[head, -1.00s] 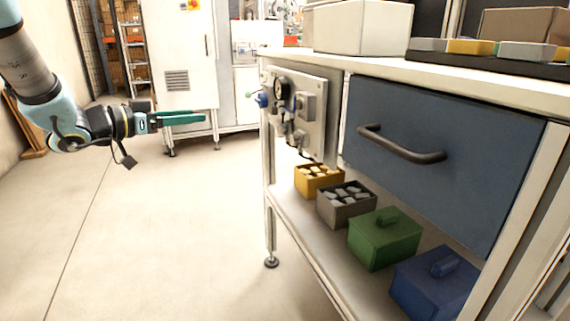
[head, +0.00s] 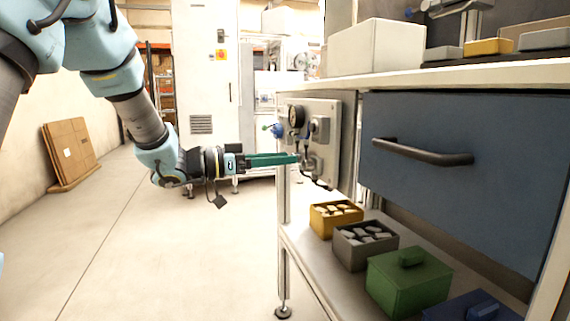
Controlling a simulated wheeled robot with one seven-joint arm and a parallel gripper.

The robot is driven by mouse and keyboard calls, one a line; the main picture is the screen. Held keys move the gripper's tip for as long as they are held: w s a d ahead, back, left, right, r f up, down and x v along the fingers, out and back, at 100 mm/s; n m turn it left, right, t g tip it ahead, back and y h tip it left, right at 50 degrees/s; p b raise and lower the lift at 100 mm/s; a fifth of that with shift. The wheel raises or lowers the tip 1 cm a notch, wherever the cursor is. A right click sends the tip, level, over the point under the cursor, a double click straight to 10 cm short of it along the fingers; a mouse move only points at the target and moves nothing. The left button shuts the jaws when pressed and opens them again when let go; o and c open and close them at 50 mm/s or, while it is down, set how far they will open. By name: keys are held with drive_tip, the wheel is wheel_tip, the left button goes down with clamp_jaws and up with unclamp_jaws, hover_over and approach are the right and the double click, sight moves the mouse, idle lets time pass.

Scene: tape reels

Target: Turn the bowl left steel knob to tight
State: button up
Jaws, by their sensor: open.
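A pale panel (head: 331,133) on the left end of the workbench carries a round black-rimmed gauge (head: 296,117), a blue knob (head: 277,131), a grey box (head: 319,128) and small metal fittings low down. The bowl's left steel knob is too small and partly covered to pick out among these fittings. My gripper (head: 297,159) points right with its long teal fingers level. The fingertips overlap the lower left of the panel in the head view, close to the fittings. Whether they touch anything cannot be told. The fingers are open, with nothing seen held between them.
A blue drawer (head: 455,180) with a dark handle is right of the panel. The shelf below holds a yellow bin (head: 322,225), a grey bin (head: 352,254), a green box (head: 408,284) and a blue box (head: 470,309).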

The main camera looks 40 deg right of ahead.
drive_tip(key=shift+s+d, duration=0.25)
drive_tip(key=shift+d, duration=0.4)
clamp_jaws()
